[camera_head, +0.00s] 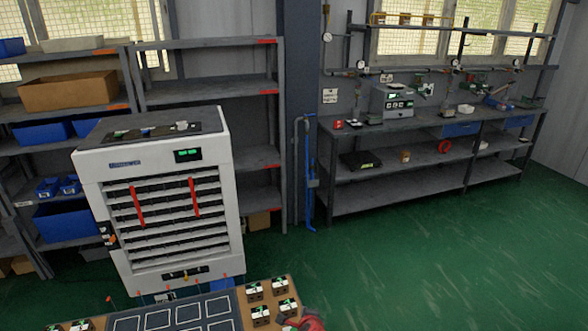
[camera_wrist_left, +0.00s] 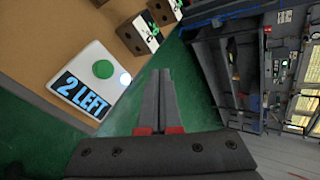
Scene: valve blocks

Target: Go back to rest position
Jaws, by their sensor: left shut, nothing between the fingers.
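My left gripper (camera_wrist_left: 160,76) shows in the left wrist view with its two dark fingers pressed together and nothing between them. It is beside the edge of a brown table (camera_wrist_left: 40,30), with green floor below the fingers. A white button box (camera_wrist_left: 92,80) with a green button and the label "2 LEFT" sits on the table left of the fingers. Valve blocks (camera_wrist_left: 138,35) stand further along the edge; several also show in the head view (camera_head: 260,316). A red part at the bottom edge of the head view is cut off.
A white cabinet (camera_head: 165,200) with two red handles stands behind the table. Shelves (camera_head: 205,95) with blue bins line the back left. Green floor (camera_head: 430,265) is clear at right.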

